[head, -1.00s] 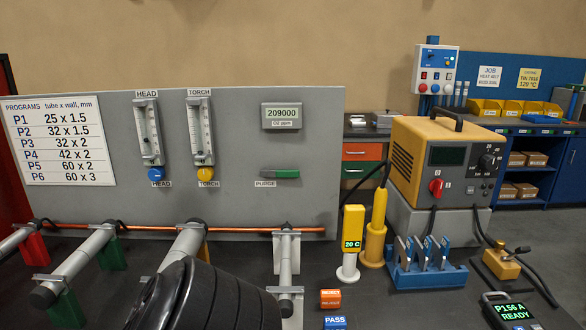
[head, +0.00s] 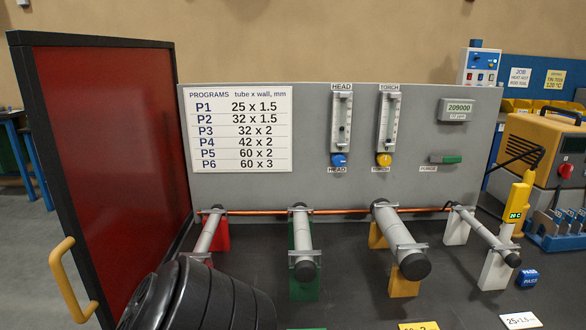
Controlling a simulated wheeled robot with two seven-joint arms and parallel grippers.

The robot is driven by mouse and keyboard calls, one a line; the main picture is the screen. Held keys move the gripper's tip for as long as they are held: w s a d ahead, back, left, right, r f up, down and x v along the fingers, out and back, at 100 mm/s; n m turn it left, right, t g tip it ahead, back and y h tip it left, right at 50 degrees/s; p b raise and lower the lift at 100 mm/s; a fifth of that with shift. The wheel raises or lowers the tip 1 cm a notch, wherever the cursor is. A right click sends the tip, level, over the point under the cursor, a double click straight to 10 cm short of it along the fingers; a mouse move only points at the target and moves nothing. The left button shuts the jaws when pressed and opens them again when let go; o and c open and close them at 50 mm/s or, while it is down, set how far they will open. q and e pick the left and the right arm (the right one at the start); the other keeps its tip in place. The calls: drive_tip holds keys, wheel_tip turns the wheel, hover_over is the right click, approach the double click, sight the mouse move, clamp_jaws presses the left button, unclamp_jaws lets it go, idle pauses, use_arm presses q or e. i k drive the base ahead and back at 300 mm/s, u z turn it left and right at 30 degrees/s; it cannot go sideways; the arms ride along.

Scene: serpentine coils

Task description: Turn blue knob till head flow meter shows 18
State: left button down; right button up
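The blue knob (head: 339,160) sits on the grey panel, directly under the head flow meter (head: 341,118) and above a HEAD label. The meter is an upright clear tube in a pale frame, with a small dark mark low in the tube. Its scale is too small to read. The yellow knob (head: 384,159) is under the torch flow meter (head: 389,118), to the right. Nothing touches either knob.
A grey display (head: 457,109) reads 209000, above a green purge switch (head: 446,159). Tube supports and a copper tube (head: 345,211) stand before the panel (head: 240,188). A red screen with a black frame (head: 110,150) stands at left. A dark rounded body fills the lower left.

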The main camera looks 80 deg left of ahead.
sight(338, 159)
drive_tip(key=k, duration=0.6)
drive_tip(key=u, duration=0.75)
